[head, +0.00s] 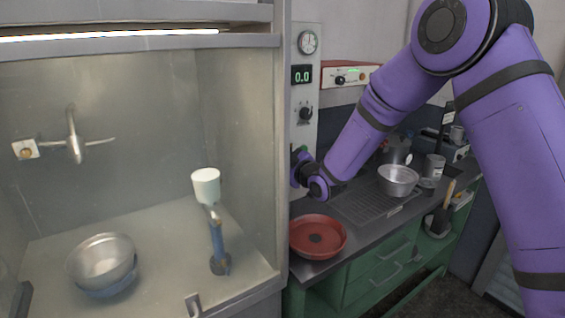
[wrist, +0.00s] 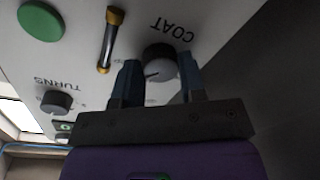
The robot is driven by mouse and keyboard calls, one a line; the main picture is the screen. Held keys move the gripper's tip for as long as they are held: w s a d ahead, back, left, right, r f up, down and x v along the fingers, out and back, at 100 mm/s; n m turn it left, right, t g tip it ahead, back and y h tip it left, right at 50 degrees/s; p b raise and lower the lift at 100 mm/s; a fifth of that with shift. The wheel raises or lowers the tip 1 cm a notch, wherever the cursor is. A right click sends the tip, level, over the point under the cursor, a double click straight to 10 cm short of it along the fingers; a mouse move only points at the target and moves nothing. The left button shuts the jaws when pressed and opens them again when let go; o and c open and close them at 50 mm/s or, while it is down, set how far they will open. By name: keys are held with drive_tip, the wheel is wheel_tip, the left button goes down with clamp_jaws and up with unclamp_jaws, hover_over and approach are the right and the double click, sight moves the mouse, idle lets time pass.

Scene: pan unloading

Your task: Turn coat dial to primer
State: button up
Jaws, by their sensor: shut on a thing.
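The coat dial (wrist: 158,58) is a grey round knob on the white panel, beside the upside-down word COAT in the wrist view. My gripper (wrist: 159,68) has one finger on each side of it and is shut on it. A dark pointer line shows on the dial's face, toward the lower left in that view. No primer mark can be read; the fingers cover part of the dial's surround. In the head view my gripper (head: 299,160) is at the lower part of the panel (head: 294,128), and the dial is hidden there.
The turns knob (wrist: 56,101), a green button (wrist: 41,20) and a brass-capped tube (wrist: 110,40) are on the same panel. A red pan (head: 318,248) and a metal pot (head: 398,188) stand on the counter. A spray booth (head: 283,150) is at left.

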drive_tip(key=n+h, duration=0.1)
drive_tip(key=n, duration=0.8)
drive_tip(key=n+h, duration=0.1)
drive_tip(key=n, duration=0.8)
drive_tip(key=shift+s+a+r+t, duration=0.1)
drive_tip(key=shift+s+t, duration=0.05)
drive_tip(key=shift+t, duration=0.25)
idle(0.4)
drive_tip(key=o, duration=0.9)
drive_tip(key=shift+r, duration=0.1)
drive_tip(key=v, duration=1)
drive_tip(key=shift+s, duration=0.4)
drive_tip(key=shift+d, duration=0.2)
